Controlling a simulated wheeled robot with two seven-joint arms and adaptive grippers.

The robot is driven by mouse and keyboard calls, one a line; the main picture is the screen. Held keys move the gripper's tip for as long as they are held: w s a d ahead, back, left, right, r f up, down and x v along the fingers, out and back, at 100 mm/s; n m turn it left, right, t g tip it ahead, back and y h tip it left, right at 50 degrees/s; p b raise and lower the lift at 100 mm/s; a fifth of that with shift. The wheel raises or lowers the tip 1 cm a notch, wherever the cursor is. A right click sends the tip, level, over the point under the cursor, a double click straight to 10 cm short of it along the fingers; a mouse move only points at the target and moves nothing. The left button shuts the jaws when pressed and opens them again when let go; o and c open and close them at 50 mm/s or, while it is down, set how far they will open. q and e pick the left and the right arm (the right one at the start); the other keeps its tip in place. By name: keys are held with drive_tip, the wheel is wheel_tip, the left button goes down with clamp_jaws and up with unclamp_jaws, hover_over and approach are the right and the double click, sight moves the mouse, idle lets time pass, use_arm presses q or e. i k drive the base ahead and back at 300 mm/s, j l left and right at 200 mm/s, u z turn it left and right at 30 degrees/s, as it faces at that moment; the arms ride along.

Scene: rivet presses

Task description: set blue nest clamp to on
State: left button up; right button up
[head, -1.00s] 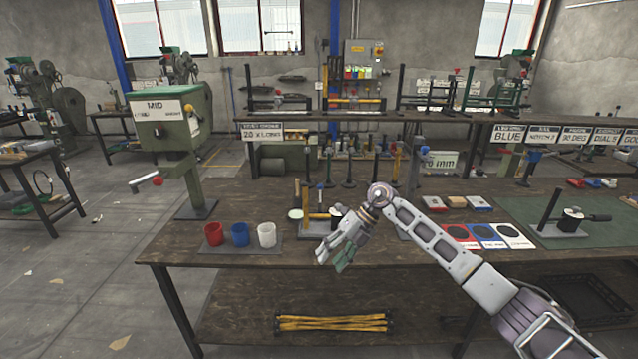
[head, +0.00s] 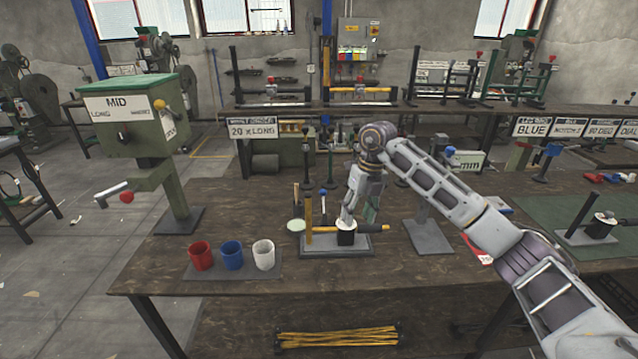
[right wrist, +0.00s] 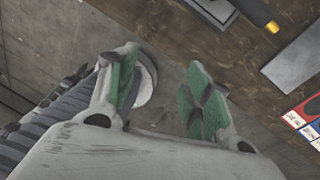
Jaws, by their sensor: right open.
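No clamp in view is clearly marked as the blue nest clamp. One clamp (head: 309,213) stands on a grey base plate (head: 335,250), with an upright yellow bar, a dark round block and a roughly level yellow handle (head: 371,228). My right gripper (head: 357,212) points down at this clamp, its fingertips by the dark block and overlapping it in the picture; contact cannot be told. In the right wrist view the right gripper (right wrist: 160,95) is open, with green pads apart and nothing clearly held. My left gripper is not in view.
Red (head: 200,256), blue (head: 231,255) and white (head: 263,254) cups stand on a plate at left. A green press (head: 135,120) rises behind them. Another clamp (head: 600,228) sits at right on a green mat. The table front is mostly clear.

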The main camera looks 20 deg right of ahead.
sight(322, 193)
drive_tip(key=i, duration=1.1)
